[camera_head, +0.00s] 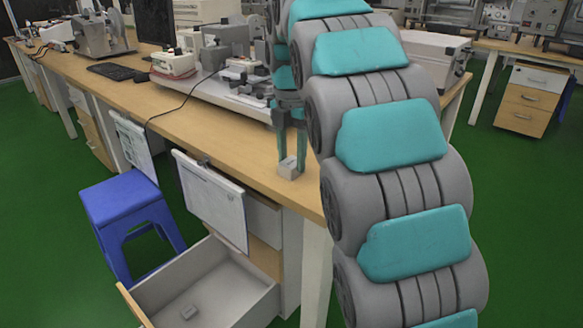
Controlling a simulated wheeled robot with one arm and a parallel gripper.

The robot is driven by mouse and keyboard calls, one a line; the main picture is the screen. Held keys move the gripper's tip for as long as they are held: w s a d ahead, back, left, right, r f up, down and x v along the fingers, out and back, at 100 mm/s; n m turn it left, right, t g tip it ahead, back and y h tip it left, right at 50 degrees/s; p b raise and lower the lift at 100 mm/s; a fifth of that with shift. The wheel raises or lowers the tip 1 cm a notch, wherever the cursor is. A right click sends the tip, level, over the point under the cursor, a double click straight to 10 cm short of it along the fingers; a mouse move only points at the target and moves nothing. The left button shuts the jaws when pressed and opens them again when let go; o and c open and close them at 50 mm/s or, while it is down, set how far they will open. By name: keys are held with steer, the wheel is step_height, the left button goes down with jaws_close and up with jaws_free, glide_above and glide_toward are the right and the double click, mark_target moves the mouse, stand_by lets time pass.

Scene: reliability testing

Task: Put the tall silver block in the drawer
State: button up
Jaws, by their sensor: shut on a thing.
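My gripper (291,160) points down over the wooden table near its front right corner. Its fingers are shut on a small silver-grey block (288,170), which is at or just above the tabletop; I cannot tell if it still touches. The open drawer (245,302) is below and left of my gripper, pulled out from the table's underside at the bottom of the picture.
Machines and a keyboard (109,70) stand farther back on the table (185,122). A hanging clipboard (210,198) is at the table's front, left of the upper drawer face. A blue stool (125,205) stands left of the open drawer. My arm hides the table's right side.

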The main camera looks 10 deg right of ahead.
mark_target(292, 161)
jaws_close()
steer(key=shift+r, duration=0.15)
steer(key=shift+r, duration=1.55)
steer(key=shift+s+r+b, duration=0.15)
steer(key=shift+b, duration=0.15)
steer(key=s+d+b, duration=0.1)
steer(key=s+d, duration=0.1)
steer(key=s, duration=0.5)
steer(key=s+d+r+b, duration=0.1)
steer(key=s+d, duration=0.1)
steer(key=s, duration=0.6)
steer(key=shift+d+r, duration=0.15)
steer(key=shift+d, duration=0.25)
